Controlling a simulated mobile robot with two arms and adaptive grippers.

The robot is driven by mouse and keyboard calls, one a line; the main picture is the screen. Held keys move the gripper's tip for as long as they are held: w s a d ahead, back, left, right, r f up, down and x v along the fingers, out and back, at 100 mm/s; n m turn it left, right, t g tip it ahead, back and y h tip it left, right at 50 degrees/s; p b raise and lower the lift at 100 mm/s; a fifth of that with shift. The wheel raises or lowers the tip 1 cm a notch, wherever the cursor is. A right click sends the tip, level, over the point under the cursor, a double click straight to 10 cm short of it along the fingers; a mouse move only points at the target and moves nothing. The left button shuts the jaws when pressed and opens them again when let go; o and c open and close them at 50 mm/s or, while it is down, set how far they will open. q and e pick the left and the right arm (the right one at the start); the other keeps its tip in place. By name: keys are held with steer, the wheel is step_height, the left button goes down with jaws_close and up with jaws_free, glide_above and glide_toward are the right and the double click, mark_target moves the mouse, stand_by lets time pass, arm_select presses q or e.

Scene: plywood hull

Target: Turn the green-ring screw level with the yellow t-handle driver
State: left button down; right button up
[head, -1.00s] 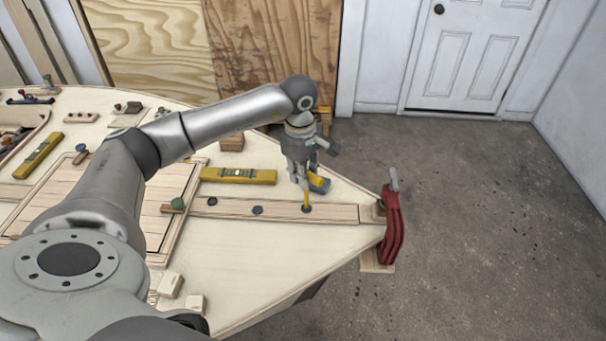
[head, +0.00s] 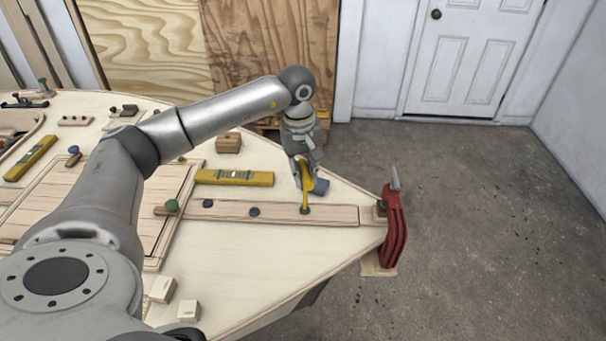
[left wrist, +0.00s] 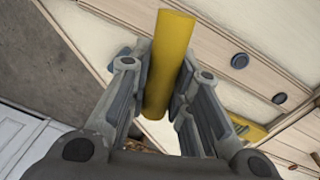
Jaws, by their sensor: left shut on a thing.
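My left gripper (head: 303,168) is shut on the yellow t-handle driver (head: 305,188) over the front part of the plywood hull. In the left wrist view, the driver's yellow bar (left wrist: 170,65) sits between the two grey fingers (left wrist: 160,100). The driver's shaft points down, and its lower end meets the screw with a greenish ring (head: 305,211) on the wooden strip. The driver's tip partly hides this screw, so I cannot tell how high its head stands. My right gripper is not in view.
Two other dark screws (head: 254,212) (head: 207,204) sit along the strip (head: 335,215). A yellow level (head: 234,178) lies behind the strip. A blue object (head: 320,187) is close beside the driver. A red clamp (head: 393,230) grips the hull's tip.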

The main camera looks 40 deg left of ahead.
arm_select(q)
steer(key=shift+d+m, duration=0.1)
steer(key=shift+m, duration=1.1)
steer(key=shift+w, duration=0.1)
steer(key=shift+r, duration=0.45)
